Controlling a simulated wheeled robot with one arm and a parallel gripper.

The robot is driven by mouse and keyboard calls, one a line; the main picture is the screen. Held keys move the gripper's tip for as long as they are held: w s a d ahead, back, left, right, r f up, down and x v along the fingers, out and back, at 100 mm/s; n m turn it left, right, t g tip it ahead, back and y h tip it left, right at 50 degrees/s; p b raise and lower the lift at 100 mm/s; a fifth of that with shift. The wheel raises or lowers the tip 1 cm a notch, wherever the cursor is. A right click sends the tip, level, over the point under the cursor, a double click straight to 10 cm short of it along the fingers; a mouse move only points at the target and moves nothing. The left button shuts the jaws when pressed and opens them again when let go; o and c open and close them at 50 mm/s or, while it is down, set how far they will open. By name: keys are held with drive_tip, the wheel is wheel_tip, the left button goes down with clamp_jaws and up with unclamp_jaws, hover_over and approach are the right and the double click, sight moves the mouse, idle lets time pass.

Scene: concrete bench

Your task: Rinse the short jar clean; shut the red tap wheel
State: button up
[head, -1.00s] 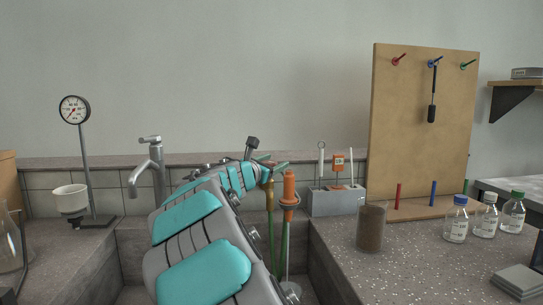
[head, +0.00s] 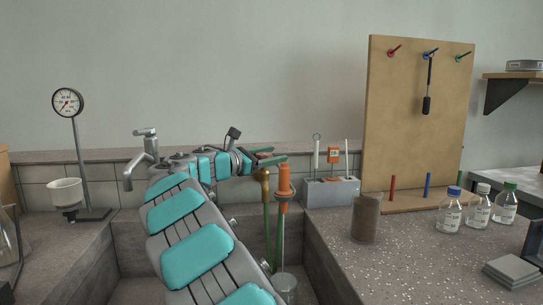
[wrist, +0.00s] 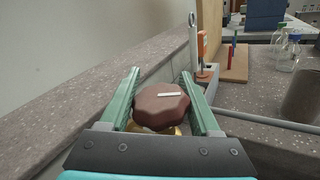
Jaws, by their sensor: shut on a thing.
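The red tap wheel (wrist: 160,103) is a dark red, lobed knob with a white mark on top. In the wrist view it sits between the green fingers of my gripper (wrist: 162,100), which is shut on it. In the head view my gripper (head: 268,157) is at the top of a brass valve (head: 265,180) on a green pipe; the wheel is mostly hidden there. A grey, see-through short vessel (head: 285,288) stands low in the sink below an orange fitting (head: 284,180); I cannot tell if it is the short jar. A brown-filled or brown-coated glass jar (head: 365,220) stands on the bench right of the sink.
A grey rack (head: 332,192) stands behind the sink's right side, near a pegboard (head: 415,120). A grey faucet (head: 144,158) is on the left, beside a gauge stand (head: 78,150). Capped bottles (head: 480,207) stand at the right. Bench between jar and grey tiles (head: 510,270) is clear.

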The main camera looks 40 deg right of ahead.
drive_tip(key=shift+f, duration=0.1)
drive_tip(key=o, duration=1.4)
drive_tip(key=shift+c, duration=0.2)
drive_tip(key=shift+t, duration=0.3)
